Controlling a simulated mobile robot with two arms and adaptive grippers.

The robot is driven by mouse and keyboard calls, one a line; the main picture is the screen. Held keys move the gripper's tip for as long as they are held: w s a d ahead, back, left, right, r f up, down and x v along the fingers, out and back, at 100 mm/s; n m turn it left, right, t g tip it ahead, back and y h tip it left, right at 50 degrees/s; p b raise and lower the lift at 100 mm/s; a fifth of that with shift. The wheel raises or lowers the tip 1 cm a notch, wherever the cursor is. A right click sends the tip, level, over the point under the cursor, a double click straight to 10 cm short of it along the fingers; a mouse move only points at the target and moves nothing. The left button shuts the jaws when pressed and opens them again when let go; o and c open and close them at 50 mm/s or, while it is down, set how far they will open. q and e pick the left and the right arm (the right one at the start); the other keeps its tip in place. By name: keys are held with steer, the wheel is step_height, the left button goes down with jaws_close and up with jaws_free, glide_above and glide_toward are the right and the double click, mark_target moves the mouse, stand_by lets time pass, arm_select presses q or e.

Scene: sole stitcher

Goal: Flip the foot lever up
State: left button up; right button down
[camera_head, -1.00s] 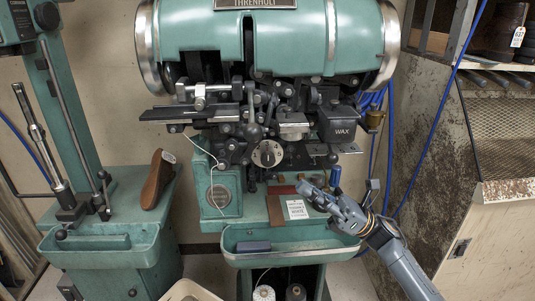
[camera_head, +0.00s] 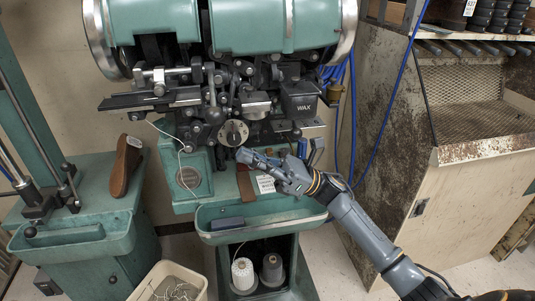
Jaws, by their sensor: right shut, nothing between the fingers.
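The green sole stitcher (camera_head: 262,27) stands in the middle with its dark mechanism at the front. A dark lever with a round knob (camera_head: 214,115) hangs down left of the round dial (camera_head: 234,132); I cannot tell for sure whether it is the foot lever. My right gripper (camera_head: 243,154) is shut and empty. Its fingers point left, just below the dial in the picture, and overlap the machine front. I cannot tell whether they touch anything. My left gripper is not in view.
A wax box (camera_head: 300,105) sits right of the mechanism. A green tray (camera_head: 272,219) juts out below, with thread spools (camera_head: 243,274) underneath. A bin (camera_head: 168,282) is at the bottom. A rusty cabinet (camera_head: 400,110) stands right.

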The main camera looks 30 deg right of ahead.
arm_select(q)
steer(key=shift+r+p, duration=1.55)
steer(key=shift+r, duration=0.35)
arm_select(e)
steer(key=a+r, duration=0.3)
steer(key=r, duration=0.2)
steer(key=shift+w+a+r, duration=0.15)
steer(key=shift+w+r, duration=0.15)
steer(key=shift+w, duration=0.1)
